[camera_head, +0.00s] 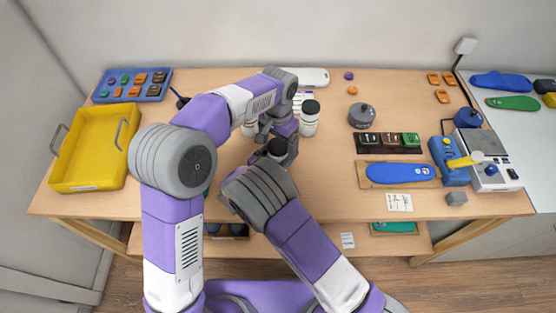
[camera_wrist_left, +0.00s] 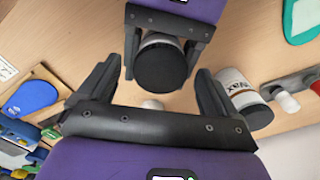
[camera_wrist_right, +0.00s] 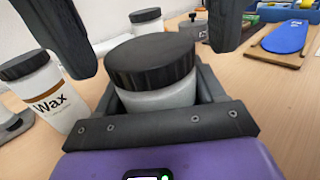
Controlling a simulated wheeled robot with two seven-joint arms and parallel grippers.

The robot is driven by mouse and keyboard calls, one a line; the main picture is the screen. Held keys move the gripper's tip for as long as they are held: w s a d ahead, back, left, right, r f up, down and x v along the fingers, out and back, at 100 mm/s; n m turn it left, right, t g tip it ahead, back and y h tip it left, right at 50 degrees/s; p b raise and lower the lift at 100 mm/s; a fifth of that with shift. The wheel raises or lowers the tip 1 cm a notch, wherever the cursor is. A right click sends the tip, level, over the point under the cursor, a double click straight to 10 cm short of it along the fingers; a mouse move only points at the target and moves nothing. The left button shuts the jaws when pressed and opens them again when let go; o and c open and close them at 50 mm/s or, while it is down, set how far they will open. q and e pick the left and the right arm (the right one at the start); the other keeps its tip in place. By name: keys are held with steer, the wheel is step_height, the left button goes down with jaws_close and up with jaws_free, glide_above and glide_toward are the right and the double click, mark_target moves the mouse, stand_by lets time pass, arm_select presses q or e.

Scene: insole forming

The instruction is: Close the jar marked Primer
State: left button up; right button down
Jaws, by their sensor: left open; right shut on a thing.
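A white jar with a black ribbed lid (camera_wrist_right: 152,65) stands upright between the fingers of my right gripper (camera_wrist_right: 158,95), which is shut on it. The lid sits on top of the jar; I cannot tell whether it is tight. The jar's label is hidden, so I cannot read Primer on it. The same jar shows in the head view (camera_head: 278,147) and the left wrist view (camera_wrist_left: 160,65). My left gripper (camera_wrist_left: 155,78) is open; in the right wrist view its two fingers hang on either side above the lid, apart from it.
A jar marked Wax (camera_wrist_right: 45,95) stands close by, black lid on. Another black-lidded jar (camera_wrist_right: 146,21) stands behind. A yellow tray (camera_head: 97,148) lies at the left, a blue insole (camera_head: 400,173) on a board at the right. The table between jars and board is clear.

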arm_select(q)
step_height(320, 180, up, 12)
stand_by(0.6)
arm_select(e)
steer(key=shift+c, duration=0.2)
jaws_free()
